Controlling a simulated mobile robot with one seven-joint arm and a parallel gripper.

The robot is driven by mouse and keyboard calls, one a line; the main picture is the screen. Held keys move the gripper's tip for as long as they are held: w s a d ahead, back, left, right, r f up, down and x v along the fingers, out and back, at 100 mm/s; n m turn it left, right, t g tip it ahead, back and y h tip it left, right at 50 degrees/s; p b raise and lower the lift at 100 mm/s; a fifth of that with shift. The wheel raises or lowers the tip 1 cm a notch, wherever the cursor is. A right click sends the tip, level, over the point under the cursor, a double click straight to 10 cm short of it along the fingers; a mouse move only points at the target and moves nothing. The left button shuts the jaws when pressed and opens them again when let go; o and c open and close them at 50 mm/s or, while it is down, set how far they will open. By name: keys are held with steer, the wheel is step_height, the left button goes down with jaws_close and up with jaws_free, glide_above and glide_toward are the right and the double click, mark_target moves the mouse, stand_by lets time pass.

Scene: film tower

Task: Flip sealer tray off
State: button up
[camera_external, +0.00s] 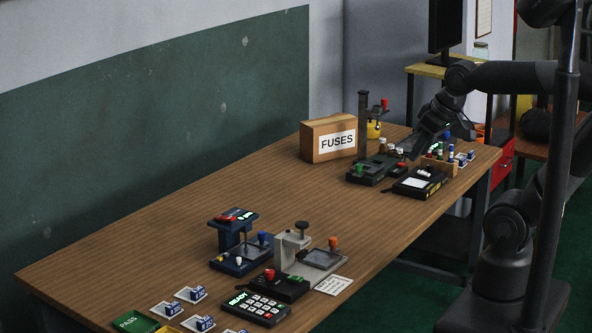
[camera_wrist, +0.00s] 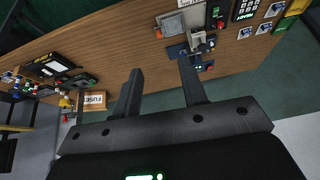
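No label I can read says sealer, so I cannot tell which machine it is. A grey press (camera_external: 293,246) has a flat tray with an orange knob (camera_external: 333,243); the press also shows in the wrist view (camera_wrist: 166,24). A dark blue machine (camera_external: 229,237) beside it has a tray with a blue knob (camera_external: 263,238). A dark machine (camera_external: 364,130) at the far end has a red handle (camera_external: 384,104) and a green knob (camera_external: 360,168). My gripper (camera_wrist: 161,68) is open and empty, above the table's far end (camera_external: 422,150), fingers apart.
A FUSES box (camera_external: 313,153) stands near the wall. A black scale-like box (camera_external: 418,183) and a wooden rack of bottles (camera_external: 440,166) sit at the far end. A keypad (camera_external: 256,308), button box (camera_external: 280,287) and small cards (camera_external: 184,294) lie at the near end. Mid-table (camera_external: 270,200) is clear.

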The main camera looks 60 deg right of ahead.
steer(key=w+m, duration=0.1)
steer(key=w, duration=0.1)
steer(key=w+d+m+g, duration=0.1)
steer(key=w, duration=0.2)
steer(key=w+m+g, duration=0.1)
steer(key=w, duration=0.2)
steer(key=shift+w+d+y, duration=0.25)
steer(key=shift+d+y, duration=0.1)
steer(key=shift+y, duration=0.05)
jaws_close()
steer(key=w+d+f+m+g+y, duration=0.1)
steer(key=w+d+f+m, duration=0.3)
steer(key=w+f, duration=0.6)
steer(key=w+d+f+m+g+y, duration=0.2)
steer(key=w+d+f+m+g, duration=0.2)
steer(key=w+f, duration=0.6)
steer(key=shift+w+d+m, duration=0.6)
steer(key=shift+d, duration=0.65)
steer(key=shift+f, duration=0.1)
